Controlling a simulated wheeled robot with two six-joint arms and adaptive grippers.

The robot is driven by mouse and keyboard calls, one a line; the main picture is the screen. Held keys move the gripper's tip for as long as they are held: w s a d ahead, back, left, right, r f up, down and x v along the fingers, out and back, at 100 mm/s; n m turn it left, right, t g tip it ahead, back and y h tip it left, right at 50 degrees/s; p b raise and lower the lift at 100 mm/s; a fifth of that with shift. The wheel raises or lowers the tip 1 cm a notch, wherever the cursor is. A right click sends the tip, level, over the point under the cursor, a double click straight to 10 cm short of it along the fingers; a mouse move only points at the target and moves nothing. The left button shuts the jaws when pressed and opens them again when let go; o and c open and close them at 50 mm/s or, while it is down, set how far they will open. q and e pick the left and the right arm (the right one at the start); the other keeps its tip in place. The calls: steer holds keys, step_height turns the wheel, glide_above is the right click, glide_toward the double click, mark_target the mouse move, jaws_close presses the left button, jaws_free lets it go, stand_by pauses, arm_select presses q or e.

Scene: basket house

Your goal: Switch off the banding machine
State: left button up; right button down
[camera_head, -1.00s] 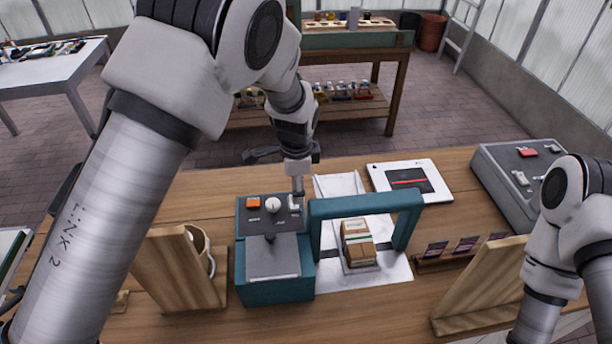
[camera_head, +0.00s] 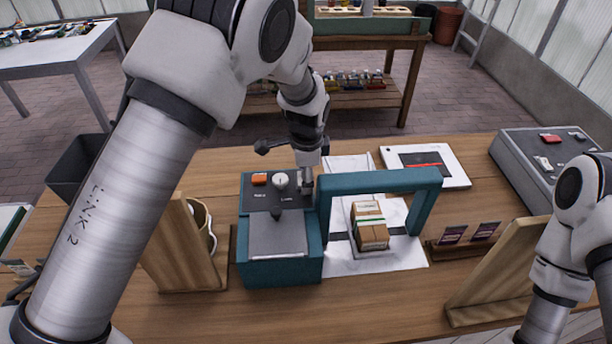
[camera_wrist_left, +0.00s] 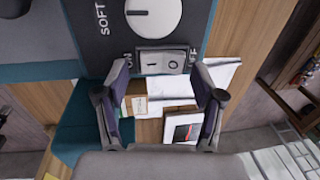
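The banding machine (camera_head: 281,267) is a teal unit with a teal arch (camera_head: 383,181) over a white plate. Its dark control panel (camera_head: 262,200) carries an orange button (camera_head: 259,179), a white round knob (camera_head: 280,181) and a switch at the right end. In the left wrist view, the rocker switch (camera_wrist_left: 162,62), marked with a line and a circle, lies between and just beyond my left fingertips. My left gripper (camera_head: 306,184) points down at the panel's right end; it also shows in the left wrist view (camera_wrist_left: 163,72), open and empty. My right gripper is out of view.
A banded stack of small boxes (camera_head: 369,226) sits under the arch. Card holders stand right of the arch.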

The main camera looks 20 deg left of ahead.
arm_select(q)
steer(key=c, duration=0.8)
steer(key=shift+a+r+g+p, duration=0.1)
steer(key=shift+r+g+p, duration=0.15)
steer(key=shift+p, duration=0.65)
steer(key=shift+w+f+g+h+p, duration=0.1)
steer(key=shift+f+g+h+p, duration=0.05)
steer(key=shift+g+h+p, duration=0.2)
steer(key=shift+f, duration=0.25)
steer(key=o, duration=1)
steer(key=shift+o, duration=0.7)
steer(key=shift+w, duration=0.15)
steer(key=shift+r, duration=0.1)
